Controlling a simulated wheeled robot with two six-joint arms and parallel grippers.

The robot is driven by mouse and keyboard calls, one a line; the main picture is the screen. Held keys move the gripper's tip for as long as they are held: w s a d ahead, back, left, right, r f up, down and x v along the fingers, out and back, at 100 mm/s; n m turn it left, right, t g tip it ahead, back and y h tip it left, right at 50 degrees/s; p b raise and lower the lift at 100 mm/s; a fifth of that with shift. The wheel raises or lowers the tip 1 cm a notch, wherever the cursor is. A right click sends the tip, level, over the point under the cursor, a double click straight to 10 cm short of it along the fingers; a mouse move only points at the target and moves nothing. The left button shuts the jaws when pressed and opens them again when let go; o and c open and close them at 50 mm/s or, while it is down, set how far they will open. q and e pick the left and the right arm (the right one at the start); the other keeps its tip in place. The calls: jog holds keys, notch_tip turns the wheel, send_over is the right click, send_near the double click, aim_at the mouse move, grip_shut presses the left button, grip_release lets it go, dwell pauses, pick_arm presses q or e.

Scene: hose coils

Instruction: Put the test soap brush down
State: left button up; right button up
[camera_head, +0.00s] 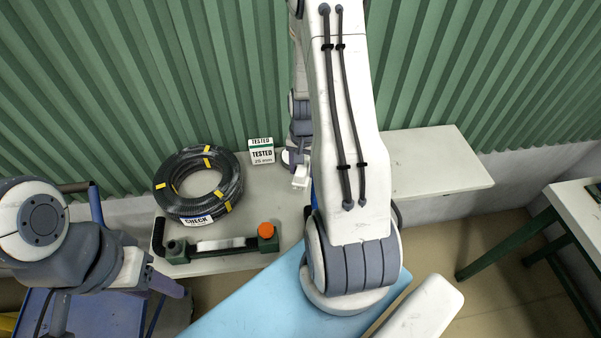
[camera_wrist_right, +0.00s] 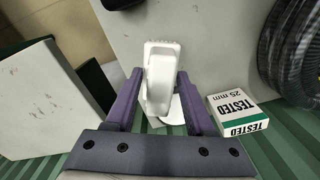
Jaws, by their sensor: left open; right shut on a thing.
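The white soap brush (camera_wrist_right: 160,82) is between the purple fingers of my right gripper (camera_wrist_right: 160,74) in the right wrist view, and the gripper is shut on it. In the head view the brush (camera_head: 300,178) shows as a small white piece below my right gripper (camera_head: 301,160), beside the tested box. It is over the light bench (camera_head: 420,162); I cannot tell whether it touches the top. My right arm hides part of the bench. My left gripper (camera_head: 166,286) is open and empty at the lower left, in front of the bench.
A black hose coil (camera_head: 200,180) with yellow bands and a check label lies left of the brush. The tested 25 mm box (camera_head: 261,151) stands close by. A green and black tool with an orange knob (camera_head: 267,230) lies in front. The bench's right end is clear.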

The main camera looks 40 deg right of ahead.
jog(key=shift+w+a+f, duration=0.15)
jog(key=shift+w, duration=0.05)
notch_tip(320, 180, down, 4)
jog(key=shift+r+p, duration=0.15)
jog(key=shift+p, duration=0.45)
jog(key=shift+f, duration=0.25)
jog(key=shift+f, duration=0.15)
jog(key=o, duration=1.2)
